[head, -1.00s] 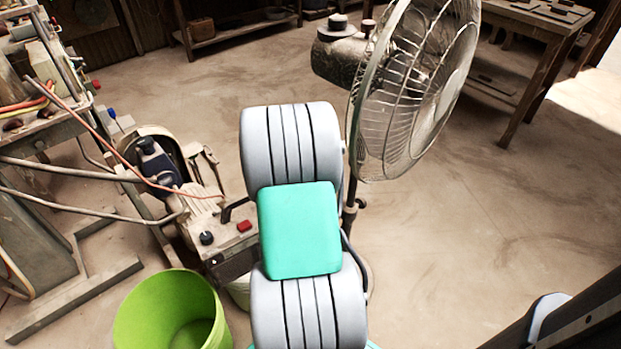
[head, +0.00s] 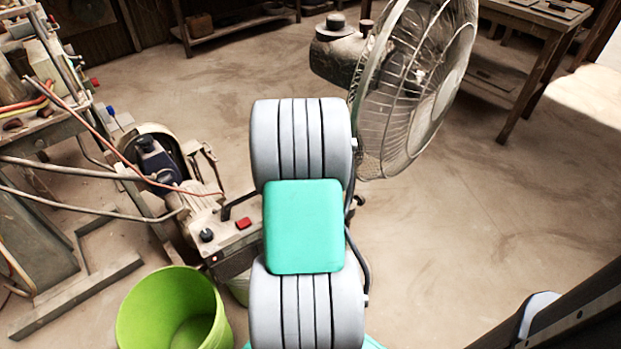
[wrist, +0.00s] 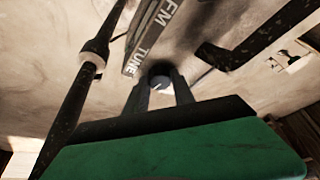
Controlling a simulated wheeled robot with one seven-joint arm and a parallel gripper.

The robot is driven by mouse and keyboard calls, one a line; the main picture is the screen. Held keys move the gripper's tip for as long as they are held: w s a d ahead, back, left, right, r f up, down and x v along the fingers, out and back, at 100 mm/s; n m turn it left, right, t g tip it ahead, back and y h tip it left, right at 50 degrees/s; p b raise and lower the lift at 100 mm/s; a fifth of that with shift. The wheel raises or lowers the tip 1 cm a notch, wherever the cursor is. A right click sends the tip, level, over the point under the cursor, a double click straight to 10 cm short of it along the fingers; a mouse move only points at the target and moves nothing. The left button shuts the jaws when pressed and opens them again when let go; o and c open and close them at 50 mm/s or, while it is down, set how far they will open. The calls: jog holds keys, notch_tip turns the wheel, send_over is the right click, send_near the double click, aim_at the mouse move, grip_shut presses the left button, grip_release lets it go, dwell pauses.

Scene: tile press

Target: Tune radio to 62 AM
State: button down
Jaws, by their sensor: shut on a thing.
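The radio shows in part in the wrist view as a dark panel (wrist: 152,38) with the words FM and TUNE in light letters, seen at a slant. A small dark round tuning knob (wrist: 162,72) with a light mark sits just below the word TUNE. My gripper (wrist: 161,84) has one finger on each side of this knob and is shut on it. No frequency readout can be read. In the head view my arm covers the gripper, and I cannot make out the radio.
A standing fan (head: 415,90) is close to the right of my arm. A lime green bucket (head: 174,310) and a machine with a red button (head: 243,223) are on the left. A wooden table (head: 535,40) stands at the back right. Open floor lies on the right.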

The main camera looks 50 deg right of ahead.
jog(key=c, duration=1.1)
grip_release()
jog(key=shift+o, duration=0.2)
jog(key=p+v, duration=0.2)
jog(key=v, duration=0.5)
jog(key=shift+a+r, duration=0.15)
jog(key=shift+r, duration=0.2)
jog(key=shift+s, duration=0.1)
